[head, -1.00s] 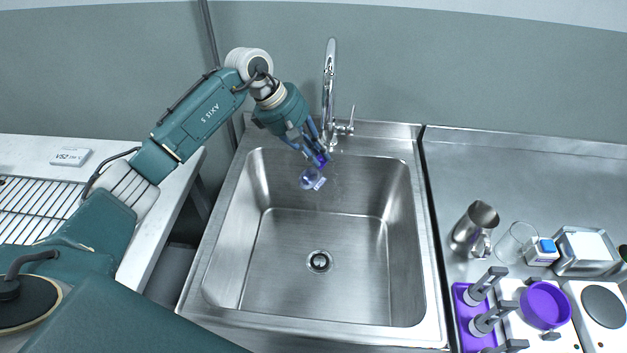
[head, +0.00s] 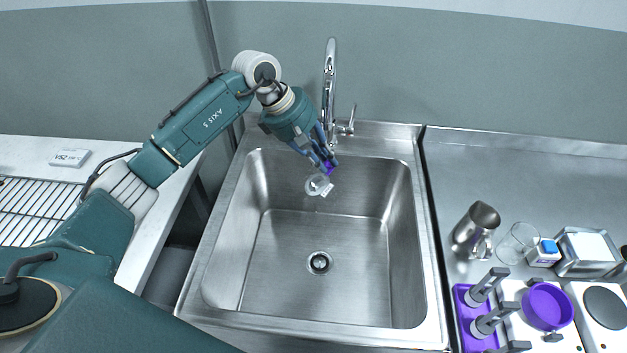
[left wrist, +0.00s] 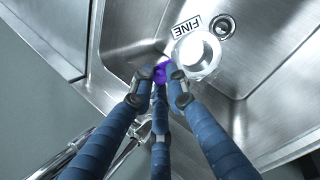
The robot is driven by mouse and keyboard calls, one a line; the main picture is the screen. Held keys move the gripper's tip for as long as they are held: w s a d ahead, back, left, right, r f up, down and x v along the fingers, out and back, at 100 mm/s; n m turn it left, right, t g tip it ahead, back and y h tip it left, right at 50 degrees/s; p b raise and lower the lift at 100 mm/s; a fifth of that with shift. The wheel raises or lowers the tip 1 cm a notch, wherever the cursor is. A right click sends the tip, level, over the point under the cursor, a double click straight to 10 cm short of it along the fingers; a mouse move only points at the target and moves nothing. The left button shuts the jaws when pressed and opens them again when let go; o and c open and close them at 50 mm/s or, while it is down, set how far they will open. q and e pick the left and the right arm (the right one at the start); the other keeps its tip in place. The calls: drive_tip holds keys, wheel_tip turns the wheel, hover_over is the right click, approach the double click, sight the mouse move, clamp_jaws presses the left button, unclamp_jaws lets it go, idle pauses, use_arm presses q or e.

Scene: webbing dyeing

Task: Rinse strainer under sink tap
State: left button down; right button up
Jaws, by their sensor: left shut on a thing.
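The strainer (head: 317,185) is a small round pale cup with a purple handle and a white tag. The tag reads "FINE" in the left wrist view, where the strainer (left wrist: 197,53) hangs over the sink. My left gripper (head: 329,166) is shut on the purple handle (left wrist: 160,73), its blue fingers around it. It holds the strainer above the back part of the steel sink (head: 262,300). The chrome tap (head: 329,75) stands behind the basin, close to my gripper. Whether water runs cannot be told. My right gripper is not in view.
The sink drain (head: 319,262) is clear. On the right counter stand a metal jug (head: 474,228), a clear beaker (head: 519,240), a purple rack (head: 463,318) and a purple pot (head: 546,306). A wire rack (head: 35,205) lies on the left bench.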

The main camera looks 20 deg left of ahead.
sight(330, 189)
use_arm(q)
drive_tip(key=shift+s+d, duration=0.55)
drive_tip(key=shift+s, duration=0.25)
drive_tip(key=shift+s+d, duration=0.55)
drive_tip(key=shift+s, duration=0.25)
drive_tip(key=shift+s+d, duration=0.55)
drive_tip(key=shift+s, duration=0.25)
drive_tip(key=shift+r, duration=0.1)
drive_tip(key=s+d+r, duration=0.3)
drive_tip(key=s, duration=0.1)
drive_tip(key=shift+r+p, duration=0.4)
drive_tip(key=shift+p, duration=0.05)
